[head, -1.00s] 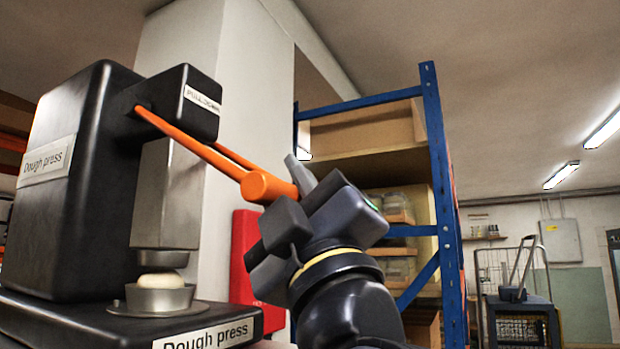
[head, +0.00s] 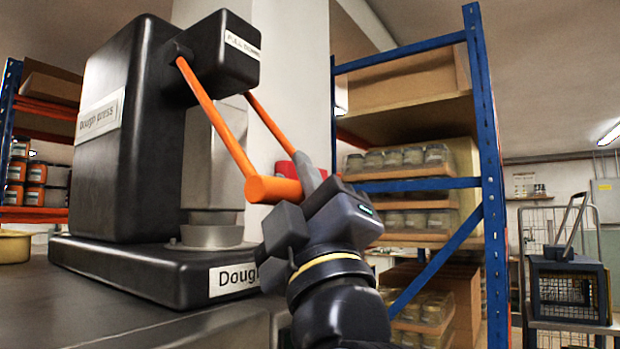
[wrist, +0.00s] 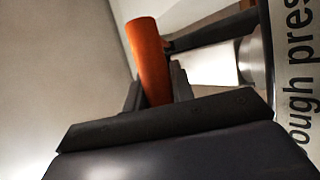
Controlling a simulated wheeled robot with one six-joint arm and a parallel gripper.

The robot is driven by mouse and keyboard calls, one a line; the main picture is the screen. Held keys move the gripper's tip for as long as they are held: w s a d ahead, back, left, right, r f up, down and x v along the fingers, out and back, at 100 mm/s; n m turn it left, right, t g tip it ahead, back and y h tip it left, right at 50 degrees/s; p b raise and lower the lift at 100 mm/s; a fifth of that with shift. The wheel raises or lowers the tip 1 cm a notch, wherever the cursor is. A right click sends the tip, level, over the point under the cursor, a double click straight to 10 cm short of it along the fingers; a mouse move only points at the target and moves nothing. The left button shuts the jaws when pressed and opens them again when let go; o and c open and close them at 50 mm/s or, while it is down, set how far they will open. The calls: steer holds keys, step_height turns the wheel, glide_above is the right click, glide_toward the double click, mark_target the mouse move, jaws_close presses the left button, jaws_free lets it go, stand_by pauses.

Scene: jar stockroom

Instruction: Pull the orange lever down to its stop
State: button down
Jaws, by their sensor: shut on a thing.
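The orange lever (head: 225,133) runs from the head of the black dough press (head: 125,150) down to a crosswise orange handle bar. It slopes steeply downward, its handle level with the lower part of the metal ram (head: 212,160). My gripper (head: 305,178) is shut on the handle's right part. In the wrist view the orange handle (wrist: 148,60) stands between my fingers. The ram's lower end is down at the round metal cup (head: 212,236); no dough shows there now. I cannot tell whether the lever touches a stop.
The press stands on a dark counter (head: 130,305). A blue-framed shelf (head: 490,170) with jars is behind at right. A wheeled cart (head: 570,290) stands further right. A yellow pan (head: 14,246) and orange jars are at far left.

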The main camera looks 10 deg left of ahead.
steer(key=shift+w+a+f, duration=0.1)
steer(key=shift+f, duration=0.05)
steer(key=c, duration=1.5)
jaws_free()
steer(key=shift+a, duration=0.15)
steer(key=o, duration=0.3)
steer(key=b+v, duration=0.2)
steer(key=v, duration=0.8)
steer(key=shift+s+d+f, duration=0.15)
steer(key=shift+s+d, duration=0.1)
steer(key=shift+s, duration=0.05)
